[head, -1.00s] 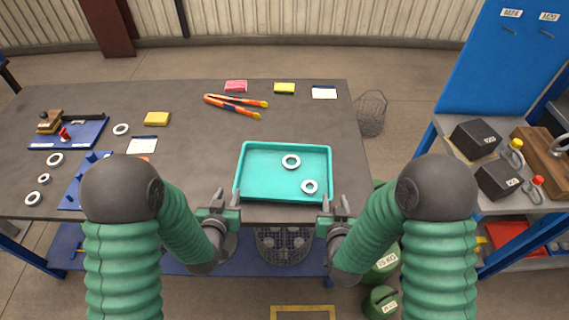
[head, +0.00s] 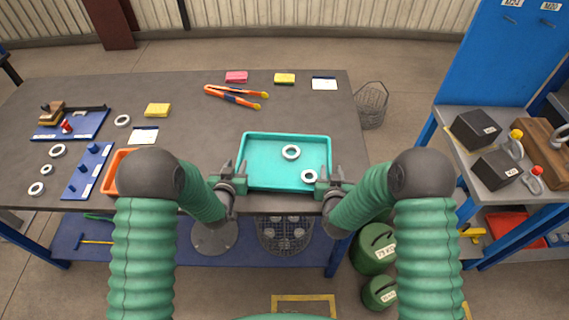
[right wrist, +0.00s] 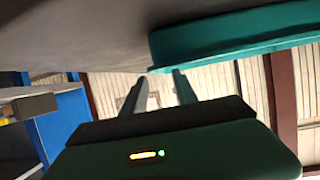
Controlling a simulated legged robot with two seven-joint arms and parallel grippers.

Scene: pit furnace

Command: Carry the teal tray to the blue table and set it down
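The teal tray (head: 285,184) sits near the front edge of a long grey-topped bench (head: 300,112). Two pale rings, the first (head: 291,152) in the middle and the second (head: 309,176) at the front right, lie in it. My left gripper (head: 236,170) is open at the tray's front left corner. My right gripper (head: 333,176) is open at its front right corner. In the right wrist view, the right gripper's fingers (right wrist: 160,90) stand apart, with the tray's wall (right wrist: 230,38) just beyond their tips. I cannot tell which table is the blue one.
A second bench (head: 468,190) with blue legs and blue back panel stands at the right, holding black boxes (head: 476,128) and shackles (head: 517,145). A gap of floor separates the benches. Orange-handled tongs (head: 235,96) lie behind the tray. Green canisters (head: 376,250) stand below.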

